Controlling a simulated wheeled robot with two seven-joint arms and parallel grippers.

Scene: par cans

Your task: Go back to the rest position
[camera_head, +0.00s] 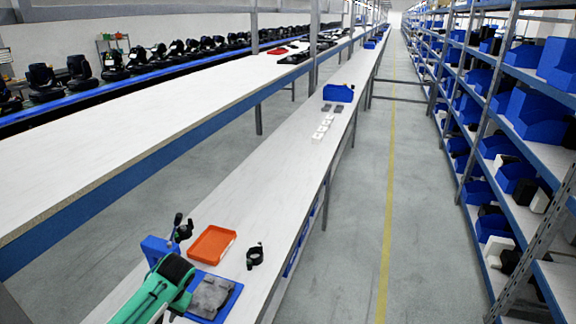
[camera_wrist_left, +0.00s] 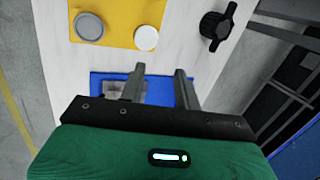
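My left gripper (camera_wrist_left: 160,75) shows in the left wrist view with its two grey fingers apart and nothing held between them. Its green and black housing (camera_head: 158,296) is at the bottom left of the head view, over the near end of the workbench (camera_head: 283,190). The fingers are over or near a blue tray (camera_wrist_left: 160,96) with a grey part in it. That blue tray (camera_head: 226,305) also shows in the head view beside the housing, with the grey part (camera_head: 210,295). My right gripper is not in view.
An orange tray (camera_head: 211,244) and a black clamp (camera_head: 255,256) lie near the gripper. A yellow tray (camera_wrist_left: 118,18) with round parts and another black clamp (camera_wrist_left: 216,28) show in the wrist view. Shelves (camera_head: 520,150) line the right; the aisle (camera_head: 370,220) is clear.

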